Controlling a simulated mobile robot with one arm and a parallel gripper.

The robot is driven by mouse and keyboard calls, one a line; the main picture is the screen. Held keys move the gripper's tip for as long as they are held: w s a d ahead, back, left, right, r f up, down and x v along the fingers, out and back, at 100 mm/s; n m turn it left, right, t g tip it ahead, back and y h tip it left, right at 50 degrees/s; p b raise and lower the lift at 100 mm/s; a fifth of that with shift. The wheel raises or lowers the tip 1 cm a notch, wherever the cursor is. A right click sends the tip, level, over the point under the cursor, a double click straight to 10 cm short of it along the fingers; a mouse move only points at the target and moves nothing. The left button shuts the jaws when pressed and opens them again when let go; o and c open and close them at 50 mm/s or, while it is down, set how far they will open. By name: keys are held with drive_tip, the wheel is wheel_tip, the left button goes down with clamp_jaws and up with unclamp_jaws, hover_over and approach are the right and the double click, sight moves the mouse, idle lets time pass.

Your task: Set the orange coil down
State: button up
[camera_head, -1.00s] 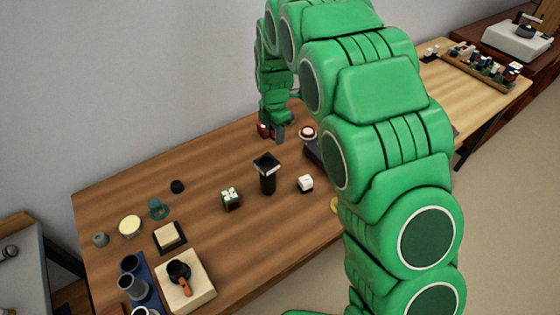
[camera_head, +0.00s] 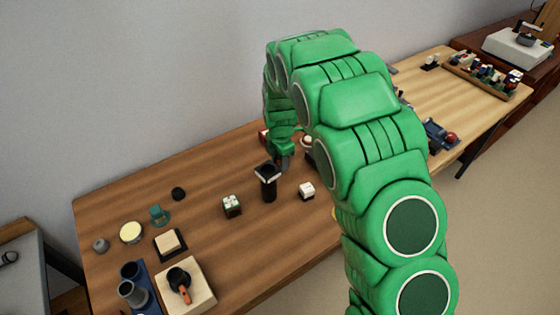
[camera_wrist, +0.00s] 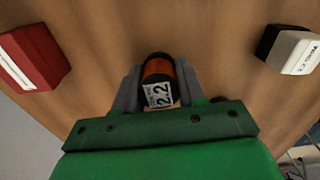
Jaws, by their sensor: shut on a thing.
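The orange coil (camera_wrist: 181,73) shows in the wrist view, with a dark end and a pale label reading "2.2". It sits between the two grey fingers of my gripper (camera_wrist: 158,88), which is shut on it. The coil is hidden there by my arm and gripper. I cannot tell whether it touches the tabletop.
A red box (camera_wrist: 35,56) and a black-and-white block (camera_wrist: 291,50) flank the gripper in the wrist view. Bare wood lies between the cubes and the front edge.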

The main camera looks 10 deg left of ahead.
drive_tip(key=shift+f, duration=0.2)
drive_tip(key=o, duration=1.1)
drive_tip(key=shift+c, duration=0.2)
